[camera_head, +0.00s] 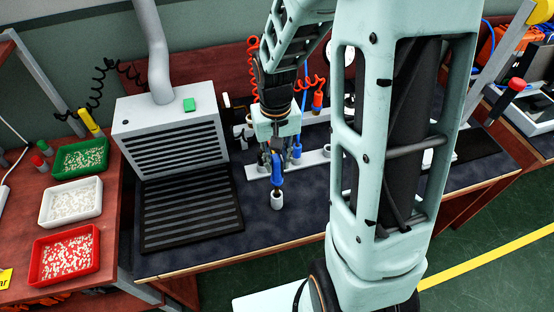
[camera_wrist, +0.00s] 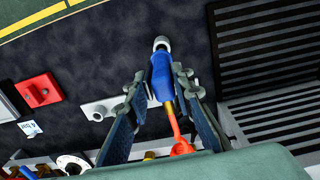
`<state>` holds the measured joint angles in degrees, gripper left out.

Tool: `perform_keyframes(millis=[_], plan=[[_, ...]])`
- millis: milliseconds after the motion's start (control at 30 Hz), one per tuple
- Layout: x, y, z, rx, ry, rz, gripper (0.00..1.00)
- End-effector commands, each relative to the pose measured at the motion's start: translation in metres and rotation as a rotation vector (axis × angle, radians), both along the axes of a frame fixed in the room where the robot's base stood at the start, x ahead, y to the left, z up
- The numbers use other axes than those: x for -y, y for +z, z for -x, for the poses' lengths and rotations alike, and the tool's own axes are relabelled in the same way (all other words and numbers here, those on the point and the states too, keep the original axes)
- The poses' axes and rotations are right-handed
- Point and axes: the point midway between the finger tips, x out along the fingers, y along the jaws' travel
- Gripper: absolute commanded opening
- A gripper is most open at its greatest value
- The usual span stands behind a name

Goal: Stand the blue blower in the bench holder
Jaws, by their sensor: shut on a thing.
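The blue blower (camera_head: 277,177) is in my gripper (camera_head: 276,160), pointing down over the bench. In the wrist view the blue blower (camera_wrist: 161,75) lies between the two fingers of my gripper (camera_wrist: 160,88), with a red-orange part (camera_wrist: 178,130) behind it. A small white cup-shaped holder (camera_head: 277,201) stands on the dark bench mat directly under the blower. Its rim (camera_wrist: 161,41) shows at the blower's far end in the wrist view. I cannot tell whether the blower's end is inside the cup or just above it.
A white rail (camera_head: 312,159) with another blue tool (camera_head: 297,148) is behind my gripper. A grey vented box (camera_head: 170,140) and black slatted grille (camera_head: 190,215) stand to the left. Trays of small parts (camera_head: 70,205) are farther left. The mat right of the cup is clear.

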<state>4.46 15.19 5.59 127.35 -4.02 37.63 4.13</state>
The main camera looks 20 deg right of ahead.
Motion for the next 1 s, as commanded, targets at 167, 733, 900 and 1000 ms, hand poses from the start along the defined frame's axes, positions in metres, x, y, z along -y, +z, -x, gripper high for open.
perform_keyframes(millis=[167, 733, 900, 1000], plan=[[0.0, 0.0004, -0.0003, 0.001, 0.0, 0.0, 0.05], [-0.0001, -0.0023, -0.0003, 0.001, 0.0, 0.0, 0.05], [0.0, -0.0069, -0.0003, 0.001, 0.0, 0.0, 0.05], [0.0, -0.0094, -0.0002, 0.001, 0.0, 0.0, 0.05]])
